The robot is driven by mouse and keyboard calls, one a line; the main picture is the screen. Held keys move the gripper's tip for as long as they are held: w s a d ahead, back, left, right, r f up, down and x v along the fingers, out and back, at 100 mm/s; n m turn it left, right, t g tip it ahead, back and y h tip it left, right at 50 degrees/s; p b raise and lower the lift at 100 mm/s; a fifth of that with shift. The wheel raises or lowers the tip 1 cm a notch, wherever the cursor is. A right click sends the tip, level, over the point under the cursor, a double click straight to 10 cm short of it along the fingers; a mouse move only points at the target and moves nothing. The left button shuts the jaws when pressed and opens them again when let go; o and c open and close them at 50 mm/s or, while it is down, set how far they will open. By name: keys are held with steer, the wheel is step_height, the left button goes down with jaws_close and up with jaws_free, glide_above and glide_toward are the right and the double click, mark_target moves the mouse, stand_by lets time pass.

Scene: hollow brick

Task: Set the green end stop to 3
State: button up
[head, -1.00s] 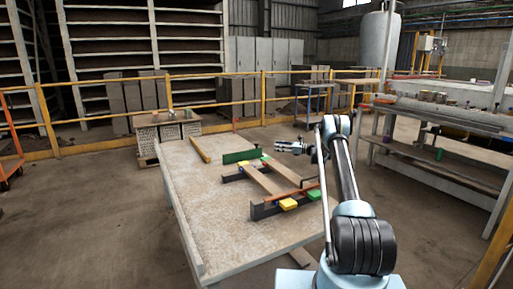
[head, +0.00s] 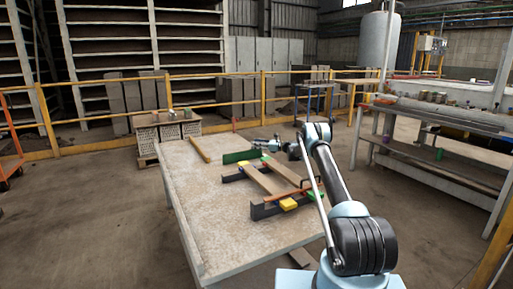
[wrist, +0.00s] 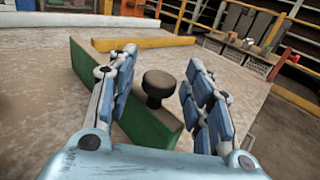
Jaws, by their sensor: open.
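The green end stop (head: 238,156) looks like an upright green board near the far edge of the table. In the wrist view the green board (wrist: 88,68) runs slantwise in front of me, and a dark round knob (wrist: 158,88) stands at it. My gripper (head: 262,146) is at the right end of the board; in the wrist view my gripper (wrist: 163,62) is open, with the knob between its spread fingers and no clear contact. Part of the board is hidden by the left finger. No scale or number is readable.
The table (head: 205,215) also bears wooden bars (head: 262,180) with yellow (head: 288,204) and green (head: 313,195) blocks, and a loose yellowish strip (head: 200,149). Its left side is clear. Crates (head: 168,130) stand behind the table, and a bench (head: 440,165) stands to the right.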

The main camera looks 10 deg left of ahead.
steer(key=shift+a, duration=0.15)
jaws_close()
steer(key=shift+s+d, duration=1)
steer(key=shift+s, duration=0.15)
jaws_free()
steer(key=shift+a, duration=0.1)
